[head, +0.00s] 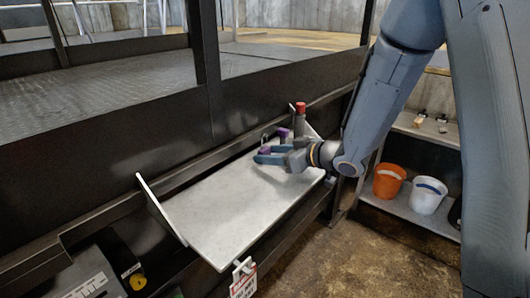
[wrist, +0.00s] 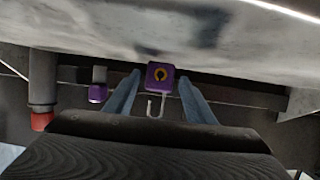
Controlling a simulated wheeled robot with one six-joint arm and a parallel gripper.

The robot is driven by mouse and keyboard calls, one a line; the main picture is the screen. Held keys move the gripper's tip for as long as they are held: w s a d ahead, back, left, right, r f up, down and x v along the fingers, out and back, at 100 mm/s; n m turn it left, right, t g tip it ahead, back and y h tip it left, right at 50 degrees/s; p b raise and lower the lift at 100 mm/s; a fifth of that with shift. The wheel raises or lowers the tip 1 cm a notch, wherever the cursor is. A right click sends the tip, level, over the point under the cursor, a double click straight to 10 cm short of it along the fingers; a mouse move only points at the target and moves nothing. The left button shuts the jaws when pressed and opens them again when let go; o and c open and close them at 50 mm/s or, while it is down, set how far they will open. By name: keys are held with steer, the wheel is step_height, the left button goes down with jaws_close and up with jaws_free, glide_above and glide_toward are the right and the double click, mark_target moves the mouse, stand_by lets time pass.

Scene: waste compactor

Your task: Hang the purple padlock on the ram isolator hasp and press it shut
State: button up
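In the head view the padlock (head: 264,150) shows as a small purple patch by the blue fingers. My gripper (wrist: 160,78) is open, with a narrow gap on each side of the padlock. In the head view my gripper (head: 262,154) is low over the pale shelf (head: 222,225). I cannot clearly make out the ram isolator hasp.
A red-capped post (head: 300,108) stands behind my gripper, near a second purple piece (head: 283,132). A dark beam runs along the shelf's back. Orange (head: 389,180) and white (head: 428,195) buckets stand at right. The shelf's front left is bare.

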steer(key=c, duration=0.8)
steer(key=shift+r, duration=0.15)
steer(key=shift+r+p, duration=2.25)
steer(key=shift+r, duration=0.15)
